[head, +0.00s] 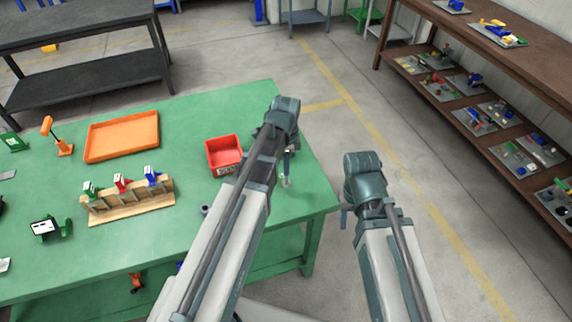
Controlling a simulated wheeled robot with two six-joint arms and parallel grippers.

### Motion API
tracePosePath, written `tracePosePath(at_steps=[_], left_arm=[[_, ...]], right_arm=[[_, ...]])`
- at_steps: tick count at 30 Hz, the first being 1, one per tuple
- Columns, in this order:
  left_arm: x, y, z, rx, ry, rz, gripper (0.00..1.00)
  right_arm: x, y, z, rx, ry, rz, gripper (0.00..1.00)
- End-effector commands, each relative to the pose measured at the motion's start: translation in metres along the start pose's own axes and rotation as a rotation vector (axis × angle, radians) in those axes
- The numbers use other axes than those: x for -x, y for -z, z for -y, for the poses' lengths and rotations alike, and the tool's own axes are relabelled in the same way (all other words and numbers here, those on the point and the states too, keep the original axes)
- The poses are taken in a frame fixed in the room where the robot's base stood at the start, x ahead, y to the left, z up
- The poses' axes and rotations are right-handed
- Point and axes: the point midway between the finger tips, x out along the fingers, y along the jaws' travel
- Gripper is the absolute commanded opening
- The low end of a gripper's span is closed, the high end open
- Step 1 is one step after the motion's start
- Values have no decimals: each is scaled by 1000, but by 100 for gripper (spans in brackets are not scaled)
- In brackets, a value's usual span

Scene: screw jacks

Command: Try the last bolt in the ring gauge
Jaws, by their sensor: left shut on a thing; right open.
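My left gripper (287,170) points down over the right part of the green table, just right of the red bin. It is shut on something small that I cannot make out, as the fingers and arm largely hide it. A small pale patch shows on the table at its fingertips, too small to identify. A small grey round piece (206,210) is on the table left of my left forearm; I cannot tell whether it is the ring gauge or a bolt. My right gripper (345,216) is open and hangs beyond the table's right edge, above the floor.
The green table (240,110) carries a red bin (224,151), an orange tray (121,136), a wooden rack (130,203) with green, red and blue-topped pieces, and a green device with a white face (45,228). A brown shelf (480,100) stands at right.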

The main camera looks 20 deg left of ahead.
Motion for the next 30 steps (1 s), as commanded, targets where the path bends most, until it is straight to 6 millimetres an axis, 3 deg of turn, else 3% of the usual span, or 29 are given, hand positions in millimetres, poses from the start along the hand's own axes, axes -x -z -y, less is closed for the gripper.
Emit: tracePosePath(at_steps=[17,30], left_arm=[[0,0,0,0,0,0,0],[22,0,0,0,0,0,0]], right_arm=[[0,0,0,0,0,0,52],[22,-1,-2,0,0,0,52]])
